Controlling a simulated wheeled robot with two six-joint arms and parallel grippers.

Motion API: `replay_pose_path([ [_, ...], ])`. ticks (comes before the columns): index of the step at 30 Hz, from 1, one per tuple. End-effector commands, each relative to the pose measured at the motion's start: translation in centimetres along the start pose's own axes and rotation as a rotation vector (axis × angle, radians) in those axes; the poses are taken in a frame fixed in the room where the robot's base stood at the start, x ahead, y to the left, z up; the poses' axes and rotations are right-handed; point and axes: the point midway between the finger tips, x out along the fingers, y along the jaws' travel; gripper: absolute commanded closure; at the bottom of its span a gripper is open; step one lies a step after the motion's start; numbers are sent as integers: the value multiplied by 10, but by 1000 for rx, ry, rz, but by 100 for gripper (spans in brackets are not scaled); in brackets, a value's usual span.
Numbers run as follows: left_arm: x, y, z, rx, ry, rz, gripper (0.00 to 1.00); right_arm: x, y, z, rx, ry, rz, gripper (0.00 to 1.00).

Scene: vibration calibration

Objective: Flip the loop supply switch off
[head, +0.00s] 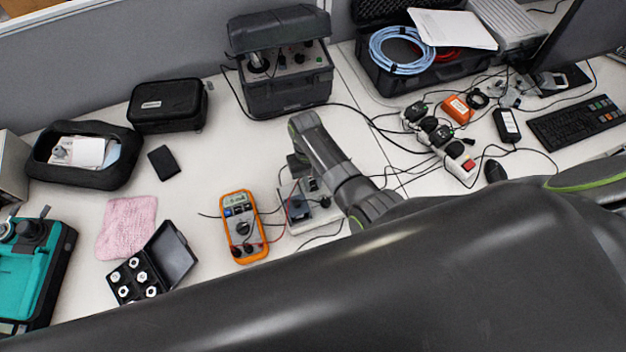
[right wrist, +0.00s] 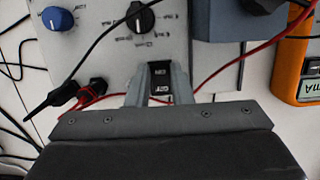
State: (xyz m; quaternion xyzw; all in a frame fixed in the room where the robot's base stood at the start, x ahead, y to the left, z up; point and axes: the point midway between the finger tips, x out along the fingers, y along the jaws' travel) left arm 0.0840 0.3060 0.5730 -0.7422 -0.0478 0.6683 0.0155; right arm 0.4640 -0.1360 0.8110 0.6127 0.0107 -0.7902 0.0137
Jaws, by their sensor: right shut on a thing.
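The loop supply (head: 325,213) is a light box with knobs, beside the multimeter on the bench in the head view. Its panel (right wrist: 103,42) fills the upper middle of the right wrist view, with a blue knob and a black knob. The black switch (right wrist: 161,79), with ON and OFF marks, sits between the fingertips of my right gripper (right wrist: 158,87). The right gripper is shut on the switch, one finger at each side. In the head view its arm partly covers the box and the fingertips are hard to make out. My left gripper is not in view.
An orange multimeter (head: 243,228) stands close on the left, with test leads to the box. A black calibrator case (head: 287,75) is behind. A power strip (head: 437,140) and tangled cables lie to the right. An open box of small parts (head: 152,262) is at left.

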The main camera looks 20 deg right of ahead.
Motion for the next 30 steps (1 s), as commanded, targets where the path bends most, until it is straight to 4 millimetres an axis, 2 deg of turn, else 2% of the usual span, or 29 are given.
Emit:
replay_pose_path([
  [10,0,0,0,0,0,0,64,0,0,0,1,-9,0,100],
  [11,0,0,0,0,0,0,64,0,0,0,1,-9,0,76],
  [15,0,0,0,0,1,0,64,0,0,0,1,-9,0,58],
  [25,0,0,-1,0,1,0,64,-3,0,0,1,-7,0,58],
  [30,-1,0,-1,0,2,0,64,-21,0,-1,1,-3,-1,58],
])
